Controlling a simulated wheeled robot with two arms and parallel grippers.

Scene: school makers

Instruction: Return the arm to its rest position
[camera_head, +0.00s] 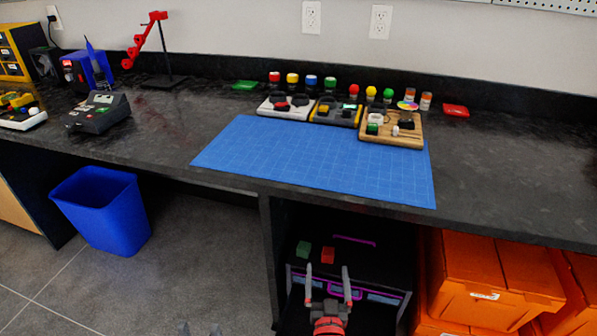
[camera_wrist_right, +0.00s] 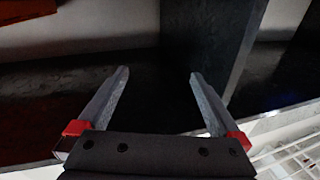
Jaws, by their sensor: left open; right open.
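My right gripper (camera_head: 327,268) shows at the lower middle of the head view, below the table's front edge and in front of the dark space under the table. Its two grey fingers are spread, with nothing between them. In the right wrist view the same gripper (camera_wrist_right: 159,74) is open and empty, facing a dark surface. My left gripper (camera_head: 200,328) shows only as two grey fingertips at the bottom edge of the head view. They stand apart with nothing visible between them. The rest of the left arm is out of view.
A black table (camera_head: 500,180) carries a blue mat (camera_head: 300,160), several small trays and coloured pots. Under it are a dark drawer unit (camera_head: 385,297) with a green block (camera_head: 303,249) and a red block (camera_head: 328,255), and orange bins (camera_head: 490,270). A blue bin (camera_head: 100,210) stands left.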

